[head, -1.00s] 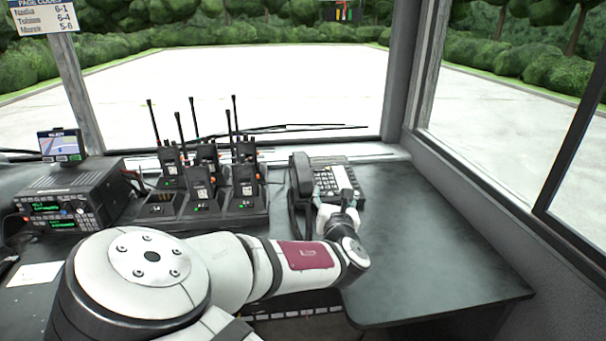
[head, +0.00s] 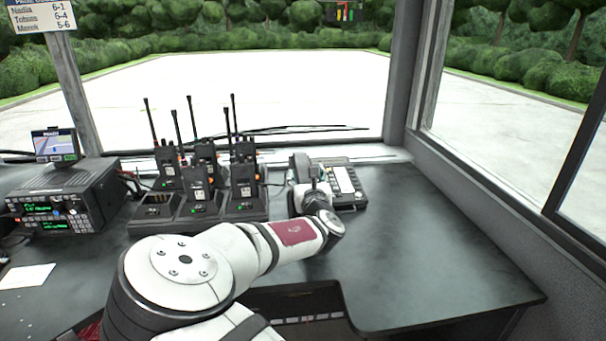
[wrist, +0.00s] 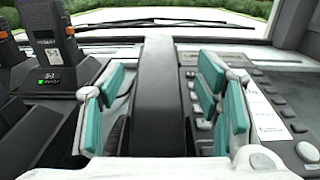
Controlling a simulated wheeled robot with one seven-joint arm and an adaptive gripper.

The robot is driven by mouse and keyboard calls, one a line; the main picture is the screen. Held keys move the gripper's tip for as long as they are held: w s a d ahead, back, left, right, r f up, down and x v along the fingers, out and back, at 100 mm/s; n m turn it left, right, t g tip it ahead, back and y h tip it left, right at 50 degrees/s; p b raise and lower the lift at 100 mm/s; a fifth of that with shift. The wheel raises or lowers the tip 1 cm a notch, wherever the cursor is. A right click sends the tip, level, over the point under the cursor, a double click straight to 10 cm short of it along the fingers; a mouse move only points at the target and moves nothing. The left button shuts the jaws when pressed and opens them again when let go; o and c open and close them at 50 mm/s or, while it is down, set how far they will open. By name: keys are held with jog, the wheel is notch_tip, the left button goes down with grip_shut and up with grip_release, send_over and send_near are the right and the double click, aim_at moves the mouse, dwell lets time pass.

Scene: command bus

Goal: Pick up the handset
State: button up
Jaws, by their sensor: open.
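The dark handset (wrist: 158,95) runs lengthwise through the middle of the wrist view, on the left part of the desk phone (head: 345,184). In the head view only the handset's far end (head: 300,165) shows clearly; my arm hides most of the rest. My gripper (wrist: 163,105) is open, with teal-padded fingers on either side of the handset. Gaps show between the pads and the handset, so it is not gripped. The phone's keys (wrist: 283,110) lie to the right of the right finger.
A charger rack (head: 200,208) with several upright radios stands just left of the phone, close to my gripper; one radio (wrist: 55,45) shows at the wrist view's left. A radio console (head: 65,195) is further left. The desk (head: 430,240) is clear to the right.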

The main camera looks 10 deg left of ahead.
aim_at(304, 168)
jog(key=x, duration=0.4)
jog(key=shift+w+a+b, duration=0.1)
jog(key=shift+w+b, duration=0.05)
jog(key=shift+b, duration=0.2)
jog(key=shift+r, duration=0.1)
jog(key=c, duration=1.4)
